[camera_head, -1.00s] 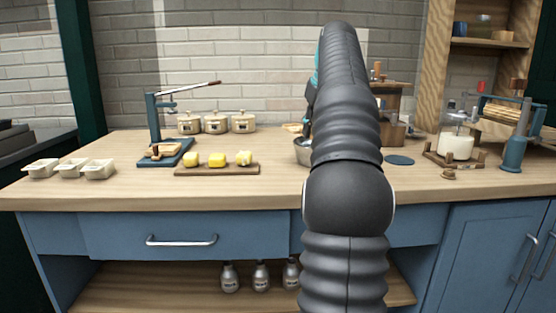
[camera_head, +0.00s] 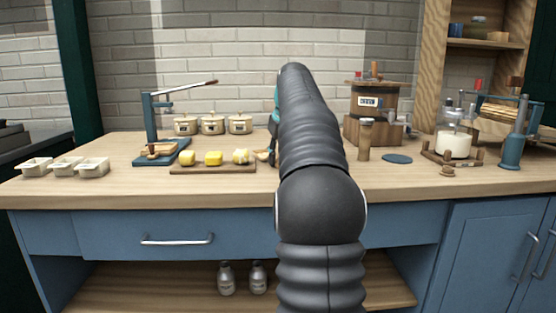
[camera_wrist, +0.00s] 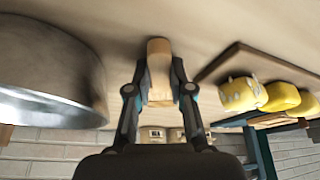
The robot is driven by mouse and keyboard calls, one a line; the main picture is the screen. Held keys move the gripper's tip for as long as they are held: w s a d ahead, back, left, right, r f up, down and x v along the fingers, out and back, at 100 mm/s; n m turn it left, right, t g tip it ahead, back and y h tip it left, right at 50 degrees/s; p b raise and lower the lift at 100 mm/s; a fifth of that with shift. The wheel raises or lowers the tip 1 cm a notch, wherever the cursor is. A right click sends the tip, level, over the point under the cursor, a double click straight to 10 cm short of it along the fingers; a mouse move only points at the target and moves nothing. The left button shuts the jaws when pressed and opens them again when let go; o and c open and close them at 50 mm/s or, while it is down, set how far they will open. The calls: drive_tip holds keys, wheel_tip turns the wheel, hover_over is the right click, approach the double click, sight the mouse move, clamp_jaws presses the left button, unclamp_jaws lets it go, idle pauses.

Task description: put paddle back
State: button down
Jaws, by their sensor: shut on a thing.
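A pale wooden piece, which looks like the paddle (camera_wrist: 159,68), sits between the fingers of my gripper (camera_wrist: 160,90) in the wrist view. The gripper is shut on it, just above or at the worktop; I cannot tell whether it touches. In the head view my gripper (camera_head: 272,150) shows only partly at the left edge of my arm, beside the right end of the butter board (camera_head: 213,169). The paddle is hidden there. A metal bowl (camera_wrist: 50,75) stands at the left of the wrist view, apart from the paddle. My arm hides it in the head view.
Butter lumps (camera_head: 213,158) lie on the board, with a blue lever press (camera_head: 155,140) behind. Lidded pots (camera_head: 212,125) line the wall. A wooden churn (camera_head: 367,105), a wooden cylinder (camera_head: 366,140) and a glass jar (camera_head: 454,143) stand right.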

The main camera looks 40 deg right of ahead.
drive_tip(key=shift+f, duration=0.15)
drive_tip(key=c, duration=1)
unclamp_jaws()
drive_tip(key=shift+c, duration=0.2)
drive_tip(key=d+p+v, duration=0.1)
drive_tip(key=p+v, duration=0.1)
drive_tip(key=v, duration=1)
drive_tip(key=shift+a+r+p, duration=0.2)
drive_tip(key=shift+a+p, duration=0.15)
drive_tip(key=shift+a, duration=0.1)
